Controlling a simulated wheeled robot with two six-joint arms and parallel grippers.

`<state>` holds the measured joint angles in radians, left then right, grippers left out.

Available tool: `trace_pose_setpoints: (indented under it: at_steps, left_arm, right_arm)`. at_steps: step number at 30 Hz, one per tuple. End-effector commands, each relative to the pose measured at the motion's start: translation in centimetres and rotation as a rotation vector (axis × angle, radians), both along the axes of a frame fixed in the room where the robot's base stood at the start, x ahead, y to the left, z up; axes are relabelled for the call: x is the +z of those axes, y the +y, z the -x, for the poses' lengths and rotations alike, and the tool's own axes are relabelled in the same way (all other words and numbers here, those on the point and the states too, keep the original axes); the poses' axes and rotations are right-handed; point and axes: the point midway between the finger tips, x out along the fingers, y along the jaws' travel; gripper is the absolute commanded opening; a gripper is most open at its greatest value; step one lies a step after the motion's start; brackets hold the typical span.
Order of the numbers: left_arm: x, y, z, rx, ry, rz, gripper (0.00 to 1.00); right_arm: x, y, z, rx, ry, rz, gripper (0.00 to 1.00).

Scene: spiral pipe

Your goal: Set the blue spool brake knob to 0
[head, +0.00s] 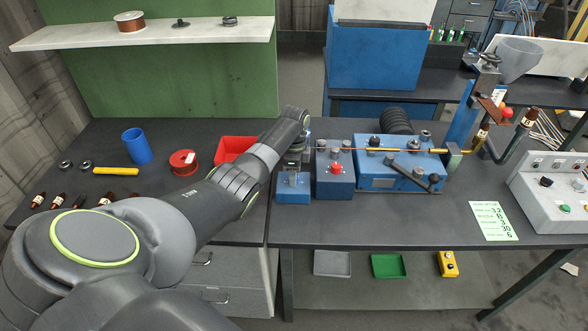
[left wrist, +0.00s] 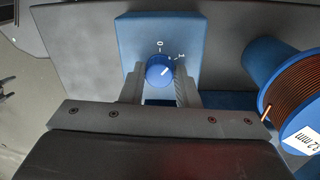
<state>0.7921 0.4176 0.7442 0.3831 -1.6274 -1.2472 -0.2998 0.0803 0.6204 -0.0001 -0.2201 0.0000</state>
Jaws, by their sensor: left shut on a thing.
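The blue spool brake knob (left wrist: 160,71) sits on a blue box (left wrist: 150,32) marked 0 and 1. Its white pointer line is turned to the upper right, toward the 1 side and away from the 0. My left gripper (left wrist: 158,80) is shut on the knob, one finger on each side. A spool of copper wire (left wrist: 296,90) with a blue core and a label stands right of the box in the wrist view.
A blue box with a red button (head: 335,180) and a larger blue machine (head: 395,165) stand close to the right. A red tray (head: 234,149), red spool (head: 183,163) and blue cylinder (head: 137,146) lie to the left. A green note (head: 493,221) lies on the right bench.

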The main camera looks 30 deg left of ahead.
Motion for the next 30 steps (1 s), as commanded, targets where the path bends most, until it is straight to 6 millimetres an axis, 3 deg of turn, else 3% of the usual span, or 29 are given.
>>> trace_pose_setpoints:
  at_steps: [3, 15, 30]
  left_arm:
    - [0.5, 0.0, 0.0, 0.113, 0.001, 0.000, 0.05]
    - [0.3, 0.1, 0.0, 0.466, 0.000, 0.000, 0.05]
    - [0.1, 0.1, 0.0, 0.689, -0.001, -0.001, 0.05]
  right_arm:
    - [1.4, 0.0, 0.0, 0.000, 0.000, 0.000, 1.00]
    - [3.5, 0.0, 0.0, 0.000, 0.001, 0.000, 1.00]
    - [4.5, 0.0, 0.1, 0.000, 0.001, 0.000, 1.00]
